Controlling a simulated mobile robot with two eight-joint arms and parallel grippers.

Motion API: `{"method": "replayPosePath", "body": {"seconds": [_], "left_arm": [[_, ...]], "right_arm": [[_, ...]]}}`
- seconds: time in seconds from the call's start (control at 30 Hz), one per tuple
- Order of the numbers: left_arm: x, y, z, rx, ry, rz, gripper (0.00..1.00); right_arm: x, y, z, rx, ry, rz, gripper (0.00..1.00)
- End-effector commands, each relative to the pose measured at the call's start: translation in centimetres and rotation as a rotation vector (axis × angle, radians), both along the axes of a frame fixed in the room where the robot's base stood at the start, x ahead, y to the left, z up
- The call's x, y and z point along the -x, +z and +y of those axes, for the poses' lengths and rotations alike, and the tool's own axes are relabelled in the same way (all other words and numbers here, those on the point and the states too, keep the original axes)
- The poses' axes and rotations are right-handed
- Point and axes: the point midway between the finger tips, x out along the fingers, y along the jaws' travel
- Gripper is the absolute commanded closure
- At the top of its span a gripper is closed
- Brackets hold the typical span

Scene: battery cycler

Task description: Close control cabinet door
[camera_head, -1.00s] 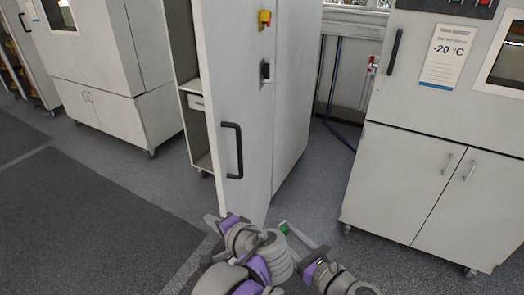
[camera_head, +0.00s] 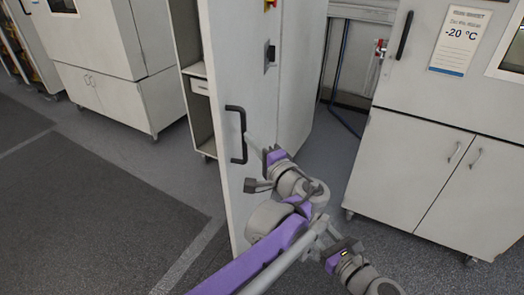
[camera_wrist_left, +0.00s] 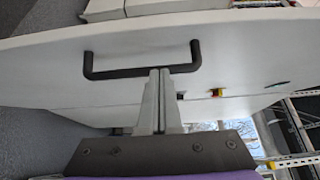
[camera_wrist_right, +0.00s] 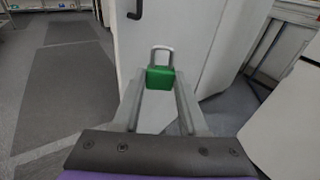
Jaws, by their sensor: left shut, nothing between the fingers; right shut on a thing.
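The control cabinet door (camera_head: 241,75) is a tall white panel with a black bar handle (camera_head: 237,135), which also shows in the left wrist view (camera_wrist_left: 140,72). The door stands open, with the cabinet interior (camera_head: 201,110) visible to its left. My left gripper (camera_head: 250,138) is shut and empty, its fingertips right beside the handle at the door face; I cannot tell whether they touch. My right gripper (camera_wrist_right: 160,88) is shut on a green padlock (camera_wrist_right: 160,78) with a metal shackle, held in front of the door. In the head view the padlock is hidden behind my left arm.
A white chamber labelled -20 °C (camera_head: 425,175) stands to the right, with a floor gap between it and the cabinet. Another white cabinet (camera_head: 105,65) stands at the back left. The grey floor (camera_head: 90,210) at the left is clear.

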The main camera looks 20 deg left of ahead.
Motion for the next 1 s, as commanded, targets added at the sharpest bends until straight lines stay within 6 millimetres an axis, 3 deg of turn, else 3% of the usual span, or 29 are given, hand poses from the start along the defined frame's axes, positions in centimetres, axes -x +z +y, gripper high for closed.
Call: {"method": "replayPosePath", "body": {"seconds": [0.07, 0.33, 1.0], "left_arm": [[-0.9, 0.1, 1.5, -0.001, 0.005, 0.0, 1.0], [-0.3, 0.0, 4.8, 0.0, 0.001, 0.0, 1.0], [-0.2, 0.0, 5.3, 0.0, 0.0, 0.0, 1.0]], "right_arm": [[0.0, 0.2, 0.0, -0.001, 0.0, -0.001, 0.98], [-0.1, 0.5, 0.0, 0.0, 0.0, -0.001, 0.98], [-0.1, 0.6, 0.0, -0.001, 0.0, -0.002, 0.98]]}}
